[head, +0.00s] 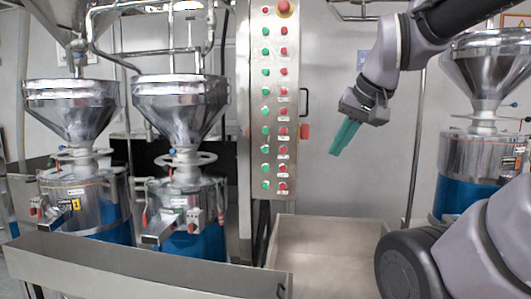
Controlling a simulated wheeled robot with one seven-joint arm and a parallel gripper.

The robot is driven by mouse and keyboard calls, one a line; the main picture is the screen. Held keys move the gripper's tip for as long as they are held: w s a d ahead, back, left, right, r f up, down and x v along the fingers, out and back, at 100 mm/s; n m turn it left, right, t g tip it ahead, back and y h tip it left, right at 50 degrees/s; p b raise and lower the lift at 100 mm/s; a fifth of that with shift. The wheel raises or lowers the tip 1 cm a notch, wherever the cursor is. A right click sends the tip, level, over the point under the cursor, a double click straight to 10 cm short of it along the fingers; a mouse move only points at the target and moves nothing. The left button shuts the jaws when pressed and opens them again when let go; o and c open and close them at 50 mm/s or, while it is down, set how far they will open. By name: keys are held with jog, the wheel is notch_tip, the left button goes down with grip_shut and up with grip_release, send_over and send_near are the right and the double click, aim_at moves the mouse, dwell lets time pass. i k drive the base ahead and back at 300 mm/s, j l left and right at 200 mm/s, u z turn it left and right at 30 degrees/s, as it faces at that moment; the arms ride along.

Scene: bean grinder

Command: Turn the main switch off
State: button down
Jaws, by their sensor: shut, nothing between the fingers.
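The control panel (258,110) is a tall grey box with columns of green buttons (265,129) and red buttons (283,131). A small red part (305,131) shows just right of the panel. No label tells which of these is the main switch, and I cannot tell its position. My gripper (336,150) has teal fingers, shut and empty, pointing down and left. In the picture it is right of the red part; it appears apart from the panel.
Two grinders with steel hoppers (180,105) stand at the left behind a metal ledge (150,268). Another grinder (483,155) stands at the right, behind my arm. A black handle (304,102) is right of the panel. An open bin (322,222) is below my gripper.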

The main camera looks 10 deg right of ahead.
aim_at(304, 131)
jog(key=l+u, duration=0.1)
jog(key=l, duration=0.35)
jog(key=k+l+u, duration=0.1)
jog(key=l, duration=0.3)
jog(key=k+l+u, duration=0.1)
jog(key=l, duration=0.35)
jog(key=k+l+u, duration=0.1)
jog(key=l, duration=0.3)
jog(key=k, duration=0.6)
jog(key=i, duration=0.5)
